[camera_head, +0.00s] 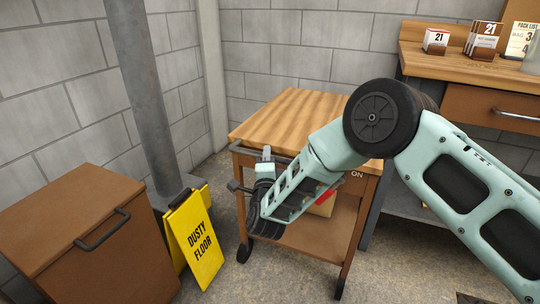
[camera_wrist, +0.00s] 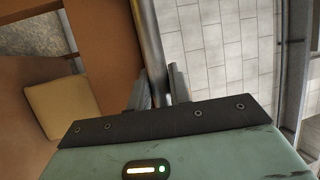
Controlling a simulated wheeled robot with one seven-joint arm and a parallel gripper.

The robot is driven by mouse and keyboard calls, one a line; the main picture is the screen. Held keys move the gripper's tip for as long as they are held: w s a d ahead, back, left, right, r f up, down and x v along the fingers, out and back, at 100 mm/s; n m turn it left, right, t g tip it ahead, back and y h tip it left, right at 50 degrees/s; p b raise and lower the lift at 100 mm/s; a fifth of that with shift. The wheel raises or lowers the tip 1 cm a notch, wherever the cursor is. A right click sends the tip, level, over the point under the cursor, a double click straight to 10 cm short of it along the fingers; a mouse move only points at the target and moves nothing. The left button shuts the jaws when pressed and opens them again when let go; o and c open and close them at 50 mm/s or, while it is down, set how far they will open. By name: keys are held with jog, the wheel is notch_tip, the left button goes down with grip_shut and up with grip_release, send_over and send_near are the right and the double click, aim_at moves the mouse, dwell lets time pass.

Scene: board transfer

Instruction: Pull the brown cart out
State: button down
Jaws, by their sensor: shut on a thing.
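The brown cart (camera_head: 291,113) stands against the back wall, left of the workbench, with a wooden top, a lower shelf and dark casters. Its dark push bar runs along the near top edge. My gripper (camera_head: 262,160) is at the left part of this bar, partly hidden by my own wrist. In the wrist view my gripper (camera_wrist: 165,90) has its two fingers on either side of the metal bar (camera_wrist: 151,45), shut on it. A tan box (camera_wrist: 63,108) rests on the cart's lower shelf; my arm covers much of it in the head view.
A yellow floor sign (camera_head: 193,240) stands left of the cart, near a grey pillar (camera_head: 143,85). A brown cabinet (camera_head: 85,235) fills the lower left. The workbench (camera_head: 460,66), bearing small boxes, is close on the cart's right. Some floor shows in front.

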jog(key=shift+s+a+f, duration=0.15)
jog(key=shift+s, duration=0.25)
jog(key=c, duration=1.3)
grip_release()
jog(key=s+d+f+p, duration=0.1)
jog(key=s+f+p, duration=0.1)
jog(key=s, duration=1.5)
jog(key=shift+f, duration=0.5)
